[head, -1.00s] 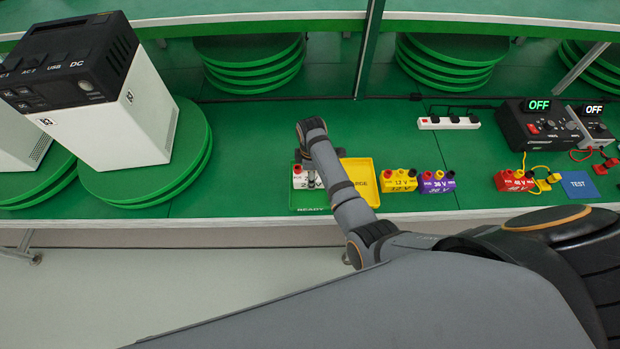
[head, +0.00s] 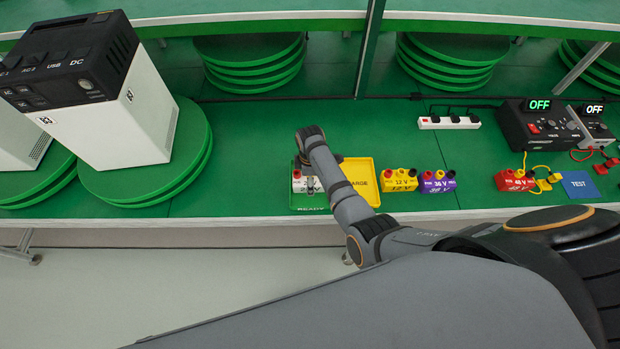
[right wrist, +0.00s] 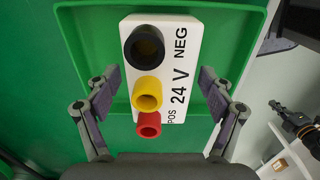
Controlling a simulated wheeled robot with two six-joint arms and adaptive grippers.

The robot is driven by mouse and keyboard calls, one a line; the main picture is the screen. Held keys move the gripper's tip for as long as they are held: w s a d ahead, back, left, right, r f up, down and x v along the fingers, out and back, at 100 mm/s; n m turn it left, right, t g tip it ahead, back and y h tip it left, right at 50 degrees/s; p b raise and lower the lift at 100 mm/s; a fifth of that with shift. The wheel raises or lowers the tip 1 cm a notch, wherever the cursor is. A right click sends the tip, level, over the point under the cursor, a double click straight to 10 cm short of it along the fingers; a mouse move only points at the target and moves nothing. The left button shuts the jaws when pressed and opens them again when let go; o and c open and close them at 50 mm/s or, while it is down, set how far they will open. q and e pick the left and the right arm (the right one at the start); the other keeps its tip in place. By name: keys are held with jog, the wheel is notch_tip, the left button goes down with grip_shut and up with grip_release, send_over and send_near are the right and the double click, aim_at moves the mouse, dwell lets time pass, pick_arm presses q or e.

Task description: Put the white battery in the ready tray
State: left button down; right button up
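The white 24 V battery (head: 298,182) sits in the green ready tray (head: 306,209), at the middle of the bench's near edge. In the right wrist view the battery (right wrist: 179,50) lies inside the rim of the tray (right wrist: 80,50), with its black, yellow and red terminals facing the camera. My right gripper (right wrist: 163,88) is open, one finger on each side of the battery, with visible gaps on both sides. In the head view my right arm hides part of the battery and tray. My left gripper is not in view.
A yellow charge tray (head: 363,170) adjoins the ready tray. Yellow (head: 399,181), purple (head: 437,182) and red (head: 514,181) batteries stand to the right, before a blue test mat (head: 578,186). A white power station (head: 110,125) stands on a green turntable (head: 195,165) at left.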

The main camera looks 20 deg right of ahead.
notch_tip(320, 180, up, 11)
jog(key=p, duration=1.1)
jog(key=shift+f, duration=0.15)
jog(key=shift+r, duration=0.8)
